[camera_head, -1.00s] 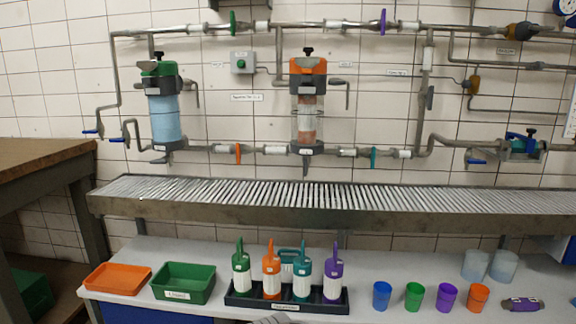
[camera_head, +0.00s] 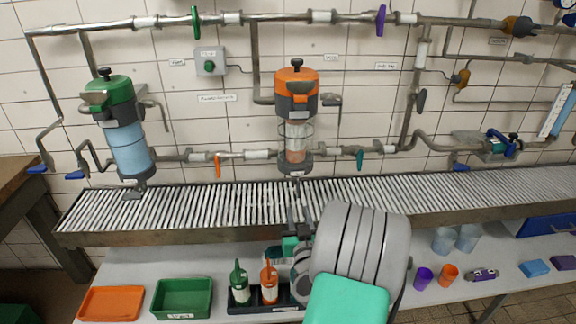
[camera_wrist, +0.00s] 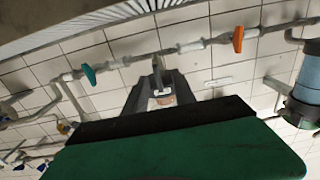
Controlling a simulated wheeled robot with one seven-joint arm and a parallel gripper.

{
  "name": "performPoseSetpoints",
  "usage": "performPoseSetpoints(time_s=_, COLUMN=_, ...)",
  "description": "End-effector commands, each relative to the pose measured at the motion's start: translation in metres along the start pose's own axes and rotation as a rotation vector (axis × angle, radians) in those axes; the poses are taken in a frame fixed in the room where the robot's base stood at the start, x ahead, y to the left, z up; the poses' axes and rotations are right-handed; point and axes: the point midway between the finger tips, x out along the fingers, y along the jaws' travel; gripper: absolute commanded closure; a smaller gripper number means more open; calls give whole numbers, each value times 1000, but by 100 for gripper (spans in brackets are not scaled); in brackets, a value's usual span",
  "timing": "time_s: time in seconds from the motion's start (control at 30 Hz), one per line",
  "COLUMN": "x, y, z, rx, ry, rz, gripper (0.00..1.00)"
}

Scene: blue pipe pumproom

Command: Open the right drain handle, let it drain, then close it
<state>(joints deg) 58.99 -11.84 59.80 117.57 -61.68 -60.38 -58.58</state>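The right filter (camera_head: 297,100) has an orange top and a clear middle, and hangs on the wall. Its small drain handle (camera_head: 296,180) is under the dark base, just above the slatted rack; it also shows in the wrist view (camera_wrist: 158,64). My gripper (camera_head: 294,205) has reached up in front of the rack, just below that handle. In the wrist view my two dark fingers (camera_wrist: 160,88) are apart, with the filter's base seen between them. I cannot tell whether either finger touches the handle. The left filter (camera_head: 125,140) has a green top and blue contents.
The slatted rack (camera_head: 180,208) runs below the filters. An orange valve (camera_head: 217,165) and a teal valve (camera_head: 360,160) flank the right filter on the lower pipe. Bottles, trays and cups stand on the lower table, partly hidden by my arm.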

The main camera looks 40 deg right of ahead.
Motion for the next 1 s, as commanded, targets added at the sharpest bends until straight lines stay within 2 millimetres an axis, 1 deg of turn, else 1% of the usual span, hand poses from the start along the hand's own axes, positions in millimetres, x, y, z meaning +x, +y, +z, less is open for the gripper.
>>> performPoseSetpoints(time_s=0.03, x=0, y=8, z=-3, rx=3, ry=6, rz=25, gripper=68)
performPoseSetpoints(time_s=0.17, x=9, y=7, z=-2, rx=3, ry=8, rz=25, gripper=68)
performPoseSetpoints(time_s=0.4, x=45, y=5, z=-4, rx=3, ry=7, rz=19, gripper=68)
performPoseSetpoints(time_s=0.6, x=69, y=6, z=-3, rx=2, ry=8, rz=20, gripper=68)
performPoseSetpoints(time_s=0.77, x=76, y=6, z=-2, rx=2, ry=10, rz=20, gripper=68)
performPoseSetpoints(time_s=1.0, x=77, y=7, z=-1, rx=1, ry=10, rz=21, gripper=69)
